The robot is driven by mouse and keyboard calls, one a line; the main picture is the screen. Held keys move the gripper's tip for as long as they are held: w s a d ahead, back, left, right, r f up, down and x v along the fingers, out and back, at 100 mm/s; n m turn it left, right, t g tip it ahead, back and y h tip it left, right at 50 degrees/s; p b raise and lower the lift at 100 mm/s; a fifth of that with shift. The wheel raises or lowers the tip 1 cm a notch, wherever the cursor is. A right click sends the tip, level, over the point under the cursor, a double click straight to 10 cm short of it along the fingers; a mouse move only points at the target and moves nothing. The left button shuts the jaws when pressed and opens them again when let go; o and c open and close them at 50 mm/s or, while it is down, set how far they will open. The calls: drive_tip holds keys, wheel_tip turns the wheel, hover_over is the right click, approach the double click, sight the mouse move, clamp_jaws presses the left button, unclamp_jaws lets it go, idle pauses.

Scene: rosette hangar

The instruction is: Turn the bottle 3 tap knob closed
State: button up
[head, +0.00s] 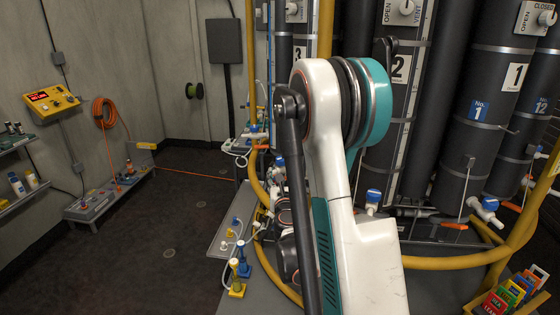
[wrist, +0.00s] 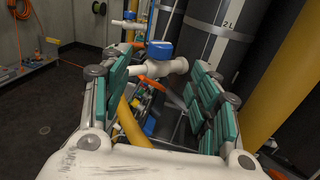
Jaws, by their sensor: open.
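In the wrist view, a blue tap knob (wrist: 160,50) sits on a white valve body and pipe (wrist: 172,67), in front of dark grey bottles. My gripper (wrist: 163,80) is open, its teal-padded fingers spread left and right. The knob and valve show between the fingertips, a little beyond them; I cannot tell whether anything touches. Bottle 3 (head: 298,58) carries a white "3" label in the head view, left of my raised arm. A small blue tap (head: 280,162) shows low beside the arm. My arm hides much of that area and the gripper there.
Bottle 2 (head: 399,85) and bottle 1 (head: 500,90) stand to the right, with blue-knobbed taps (head: 373,196) (head: 489,205) low down. A yellow pipe rail (head: 440,262) curves around the bottles. Dark floor (head: 160,240) on the left is mostly open.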

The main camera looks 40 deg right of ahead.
sight(282, 162)
drive_tip(key=b+x, duration=0.2)
drive_tip(key=x, duration=1.1)
drive_tip(key=shift+w+d+f+b, duration=0.15)
drive_tip(key=shift+w+d+b, duration=0.05)
drive_tip(key=shift+d+b, duration=0.2)
drive_tip(key=c, duration=1.1)
